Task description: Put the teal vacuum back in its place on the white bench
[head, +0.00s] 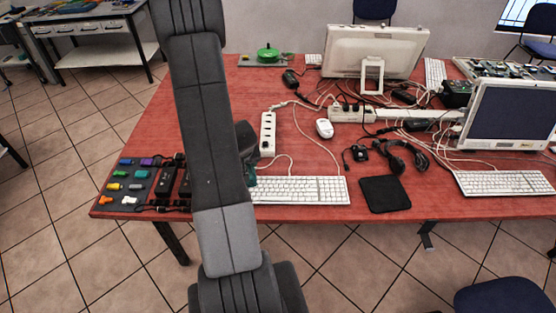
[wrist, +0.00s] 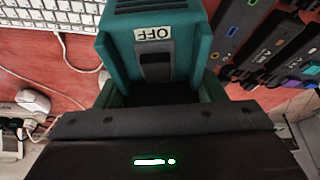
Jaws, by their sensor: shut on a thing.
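The teal vacuum (wrist: 187,35) fills the upper middle of the wrist view, with a label reading OFF and a dark switch below it. My gripper (wrist: 160,110) is shut on it; the dark gripper body hides the fingertips and the vacuum's near part. In the head view my gripper (head: 246,145) is mostly behind my arm, above the red table, and only a sliver of the teal vacuum (head: 252,180) shows near the keyboard's left end.
The red table (head: 215,100) holds a white keyboard (head: 300,190), a power strip (head: 268,133), a white mouse (head: 324,128), loose cables and monitors. Small coloured items and black devices lie at its left end (head: 130,180). Tiled floor is open between table and bench.

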